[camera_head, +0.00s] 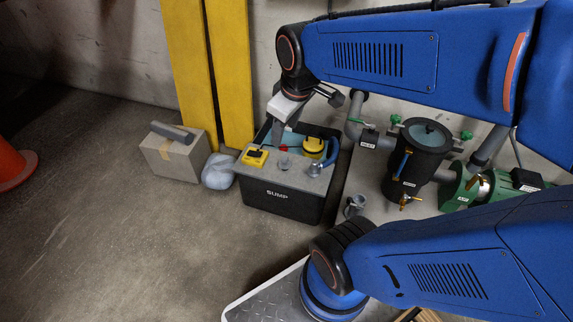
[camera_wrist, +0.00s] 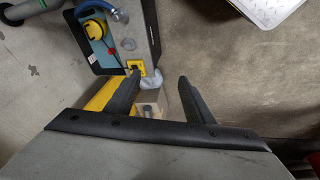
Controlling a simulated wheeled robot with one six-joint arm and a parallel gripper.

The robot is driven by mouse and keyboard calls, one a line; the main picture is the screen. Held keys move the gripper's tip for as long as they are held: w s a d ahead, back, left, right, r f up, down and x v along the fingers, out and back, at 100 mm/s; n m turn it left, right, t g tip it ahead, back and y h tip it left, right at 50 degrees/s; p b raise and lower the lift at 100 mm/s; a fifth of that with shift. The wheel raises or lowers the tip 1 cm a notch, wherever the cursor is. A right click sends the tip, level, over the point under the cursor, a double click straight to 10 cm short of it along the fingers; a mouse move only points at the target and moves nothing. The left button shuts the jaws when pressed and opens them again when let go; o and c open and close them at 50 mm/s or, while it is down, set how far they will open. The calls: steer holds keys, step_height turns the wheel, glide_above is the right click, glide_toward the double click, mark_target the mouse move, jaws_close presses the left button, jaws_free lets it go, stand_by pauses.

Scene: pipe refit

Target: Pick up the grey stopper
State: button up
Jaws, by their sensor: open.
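Two small grey pieces stand on the grey ledge of the black sump tank (camera_head: 283,203) in the head view: a round grey piece (camera_head: 284,161) near the middle and a grey piece (camera_head: 314,169) to its right. I cannot tell for certain which is the stopper. In the wrist view a small grey round piece (camera_wrist: 129,44) shows on the ledge. My gripper (camera_head: 278,140) is above the sump's back part, pointing down. In the wrist view my gripper (camera_wrist: 159,80) has its fingers wide apart with nothing between them.
A yellow block (camera_head: 255,157) sits on the ledge's left and a yellow float (camera_head: 314,146) is in the tank. A cardboard box (camera_head: 172,157) with a grey item on top and a pale bag (camera_head: 218,172) stand left. A black filter vessel (camera_head: 420,160) with pipes stands right.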

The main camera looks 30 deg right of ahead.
steer(key=w+d+f+n+g, duration=0.1)
steer(key=w+d+f+n, duration=0.25)
steer(key=w, duration=0.35)
steer(key=w+d+f+n+g, duration=0.1)
steer(key=w+d+f+n, duration=0.1)
steer(key=w+f+n, duration=0.3)
steer(key=n+g, duration=0.2)
steer(key=n, duration=0.5)
glide_above(285, 157)
step_height(285, 157, down, 15)
steer(key=f, duration=1.1)
steer(key=shift+s+a+f, duration=0.2)
steer(key=shift+s+f, duration=0.1)
steer(key=shift+f, duration=0.1)
steer(key=shift+w+d+f, duration=0.1)
steer(key=shift+f, duration=1.25)
steer(key=shift+w+d+f, duration=0.1)
steer(key=shift+f, duration=1.2)
steer(key=c, duration=0.7)
